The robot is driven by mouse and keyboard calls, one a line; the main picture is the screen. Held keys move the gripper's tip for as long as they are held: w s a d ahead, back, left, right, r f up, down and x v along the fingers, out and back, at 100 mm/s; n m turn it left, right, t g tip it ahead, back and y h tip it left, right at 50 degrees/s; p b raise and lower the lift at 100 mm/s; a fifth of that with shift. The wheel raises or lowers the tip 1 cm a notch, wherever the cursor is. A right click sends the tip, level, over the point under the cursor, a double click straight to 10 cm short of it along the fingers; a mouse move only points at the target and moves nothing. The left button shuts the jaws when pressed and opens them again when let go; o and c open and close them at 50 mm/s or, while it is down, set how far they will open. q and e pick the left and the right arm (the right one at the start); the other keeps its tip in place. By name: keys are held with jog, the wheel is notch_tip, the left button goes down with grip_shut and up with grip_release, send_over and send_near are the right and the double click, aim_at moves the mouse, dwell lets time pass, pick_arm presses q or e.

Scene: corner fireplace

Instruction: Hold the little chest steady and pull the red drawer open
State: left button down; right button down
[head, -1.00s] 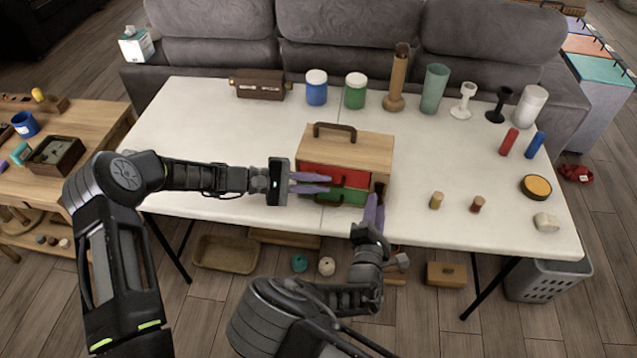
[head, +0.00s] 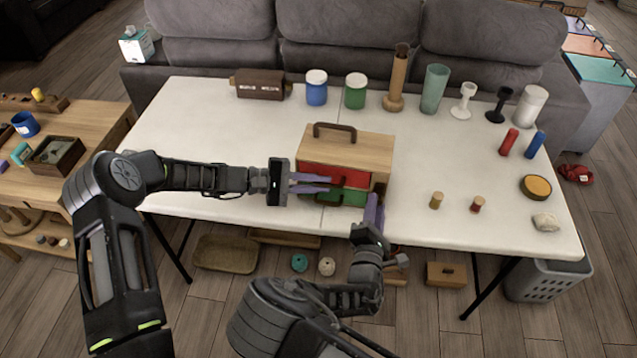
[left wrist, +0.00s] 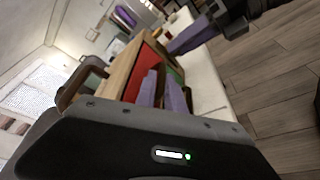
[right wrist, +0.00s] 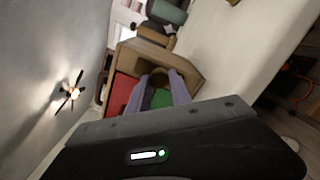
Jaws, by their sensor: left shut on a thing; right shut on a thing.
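The little chest (head: 355,147) is light wood with a dark handle on top and stands upright near the table's front edge. Its red drawer (head: 348,177) lies above a green drawer (head: 354,197); I cannot tell whether the red one stands out at all. My left gripper (head: 329,184) reaches in from the left across the chest's front, shut at the red drawer; its fingers hide the handle there. My right gripper (head: 377,198) is shut on a dark brown side handle (head: 381,187) at the chest's front right. The right wrist view also shows the red drawer (right wrist: 122,92).
A blue jar (head: 316,92), a green jar (head: 355,95) and several holders stand along the table's back. Two small pegs (head: 437,200) (head: 477,204) stand right of the chest. The white table (head: 225,130) is clear left of the chest.

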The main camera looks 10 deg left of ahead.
pick_arm(q)
jog(key=shift+s+f, duration=0.1)
jog(key=shift+f, duration=0.2)
jog(key=s, duration=0.7)
jog(key=shift+s+a, duration=0.35)
jog(key=shift+a, duration=0.2)
dwell(0.4)
jog(key=c, duration=1.6)
grip_release()
jog(key=shift+w, duration=0.1)
jog(key=shift+o, duration=0.5)
jog(key=shift+r, duration=0.15)
jog(key=v, duration=1.1)
jog(key=shift+a, duration=0.35)
jog(key=shift+r, duration=0.15)
